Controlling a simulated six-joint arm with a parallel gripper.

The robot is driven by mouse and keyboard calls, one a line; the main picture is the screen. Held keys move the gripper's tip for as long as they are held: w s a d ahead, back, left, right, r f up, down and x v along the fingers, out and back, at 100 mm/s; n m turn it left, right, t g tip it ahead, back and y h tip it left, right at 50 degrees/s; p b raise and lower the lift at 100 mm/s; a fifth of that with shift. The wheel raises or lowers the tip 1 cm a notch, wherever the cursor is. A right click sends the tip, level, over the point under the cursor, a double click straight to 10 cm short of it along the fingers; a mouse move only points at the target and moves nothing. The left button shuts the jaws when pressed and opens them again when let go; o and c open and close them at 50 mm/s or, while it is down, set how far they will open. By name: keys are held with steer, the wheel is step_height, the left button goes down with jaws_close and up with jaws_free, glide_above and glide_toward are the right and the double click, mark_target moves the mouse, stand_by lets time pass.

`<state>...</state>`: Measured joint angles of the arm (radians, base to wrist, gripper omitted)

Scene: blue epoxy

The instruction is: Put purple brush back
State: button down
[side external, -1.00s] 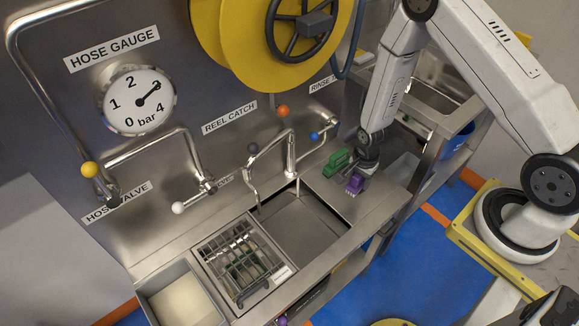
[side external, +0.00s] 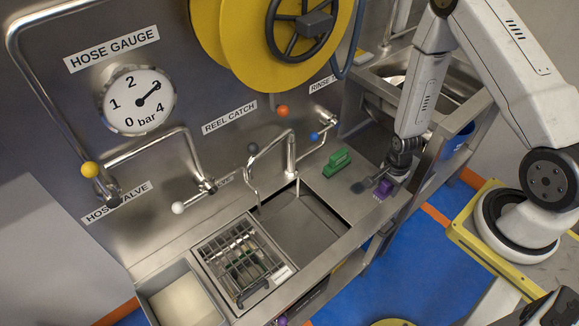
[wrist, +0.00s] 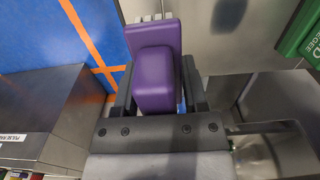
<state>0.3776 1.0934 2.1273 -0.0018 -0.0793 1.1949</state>
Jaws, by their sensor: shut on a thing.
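The purple brush (side external: 383,189) is a blocky purple piece held at the end of my arm, over the right part of the steel counter in the side view. My gripper (side external: 388,181) is shut on it. In the wrist view the purple brush (wrist: 155,78) sits between the two dark fingers of my gripper (wrist: 158,98), with pale bristles showing at its far edge. The side view does not clearly show how far the brush is above the counter.
A sink basin (side external: 300,222) and wire rack (side external: 240,262) lie further left. Thin taps (side external: 290,155) rise behind. A second sink (side external: 440,85) is at the back right.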

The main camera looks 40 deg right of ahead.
steer(key=shift+f, duration=1.35)
steer(key=shift+f, duration=0.1)
steer(key=shift+f, duration=1.7)
steer(key=shift+f, duration=0.1)
steer(key=shift+c, duration=0.7)
jaws_free()
steer(key=shift+r, duration=6.15)
